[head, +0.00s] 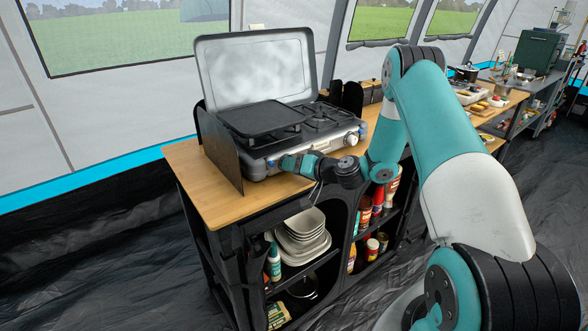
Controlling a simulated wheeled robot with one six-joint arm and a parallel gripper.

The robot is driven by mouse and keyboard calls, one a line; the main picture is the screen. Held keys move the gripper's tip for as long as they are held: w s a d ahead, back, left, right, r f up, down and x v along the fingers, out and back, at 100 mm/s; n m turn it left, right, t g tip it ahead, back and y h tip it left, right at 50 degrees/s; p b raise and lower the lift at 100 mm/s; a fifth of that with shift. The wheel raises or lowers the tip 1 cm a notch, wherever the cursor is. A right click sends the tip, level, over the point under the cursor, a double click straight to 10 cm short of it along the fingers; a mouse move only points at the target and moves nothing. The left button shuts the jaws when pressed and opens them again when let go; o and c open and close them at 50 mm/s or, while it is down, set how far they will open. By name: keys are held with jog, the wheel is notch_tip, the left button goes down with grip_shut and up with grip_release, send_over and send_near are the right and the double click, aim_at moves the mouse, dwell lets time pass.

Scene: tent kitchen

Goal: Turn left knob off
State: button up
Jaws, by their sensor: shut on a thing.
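The camping stove (325,142) stands on the wooden counter with its lid raised and a black griddle plate (262,118) on its left side. The left knob (271,164) is on the stove's front panel, mostly covered by my gripper. My gripper (277,162) reaches in from the right at the front panel and is shut on the left knob. The knob's turn position is too small and covered to read. The right knob (351,140) shows uncovered near the right end of the panel.
A dark upright windshield panel (220,150) stands at the stove's left. The wooden counter (190,178) is bare at the left front. Stacked dishes (303,236) and several bottles sit on the shelves below. More counters with kitchen things stand at the far right.

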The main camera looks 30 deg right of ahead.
jog(key=o, duration=0.9)
